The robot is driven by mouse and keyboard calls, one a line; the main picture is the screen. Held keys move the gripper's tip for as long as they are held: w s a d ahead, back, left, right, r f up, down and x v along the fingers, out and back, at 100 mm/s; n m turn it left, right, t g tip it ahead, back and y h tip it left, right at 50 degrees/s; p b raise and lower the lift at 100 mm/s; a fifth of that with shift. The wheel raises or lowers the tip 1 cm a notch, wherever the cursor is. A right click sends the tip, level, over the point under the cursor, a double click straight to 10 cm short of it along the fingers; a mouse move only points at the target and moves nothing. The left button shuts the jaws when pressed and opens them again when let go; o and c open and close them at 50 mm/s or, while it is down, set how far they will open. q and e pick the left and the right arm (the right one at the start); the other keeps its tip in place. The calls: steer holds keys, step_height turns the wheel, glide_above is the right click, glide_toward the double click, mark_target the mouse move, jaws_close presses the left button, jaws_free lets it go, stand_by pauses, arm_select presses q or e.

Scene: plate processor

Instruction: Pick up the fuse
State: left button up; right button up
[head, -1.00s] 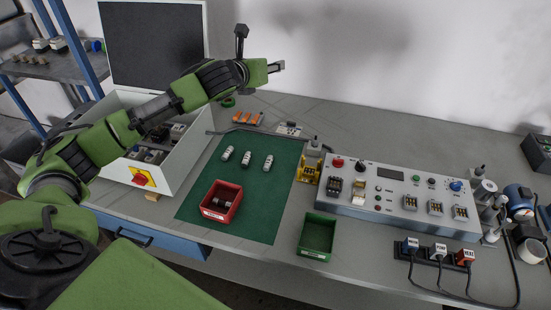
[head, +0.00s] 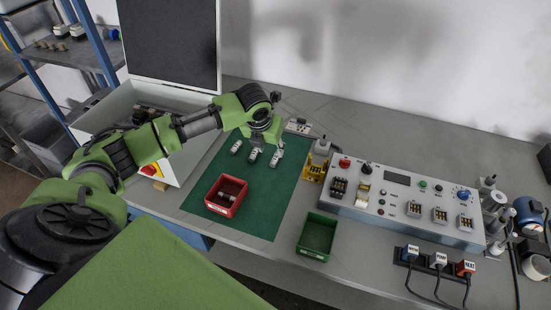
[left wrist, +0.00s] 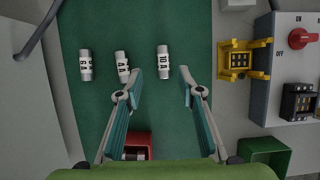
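Three white cylindrical fuses lie in a row on the green mat (head: 200,190): a left one (left wrist: 86,65), a middle one (left wrist: 122,66) and a right one marked 10 A (left wrist: 163,62). In the head view the left fuse (head: 236,147) shows clear, with the others partly behind my gripper. My left gripper (left wrist: 160,80) is open and empty, pointing down above the mat. In the left wrist view the 10 A fuse appears between its fingertips, slightly ahead; the height gap is unclear. My right gripper is out of view.
A red bin (head: 209,203) holding small parts and an empty green bin (head: 305,245) stand in front. A yellow holder (head: 314,172) and a control panel (head: 400,200) stand to the right. A grey box stands left of the mat.

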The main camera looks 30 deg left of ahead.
mark_target(275, 158)
arm_select(q)
steer(key=shift+d+p+x, duration=0.15)
steer(key=shift+p+x, duration=0.2)
steer(key=shift+x, duration=1.2)
steer(key=shift+d+p+x, duration=0.1)
steer(key=shift+p+x, duration=0.25)
steer(key=shift+x, duration=1.15)
steer(key=shift+s, duration=0.1)
jaws_close()
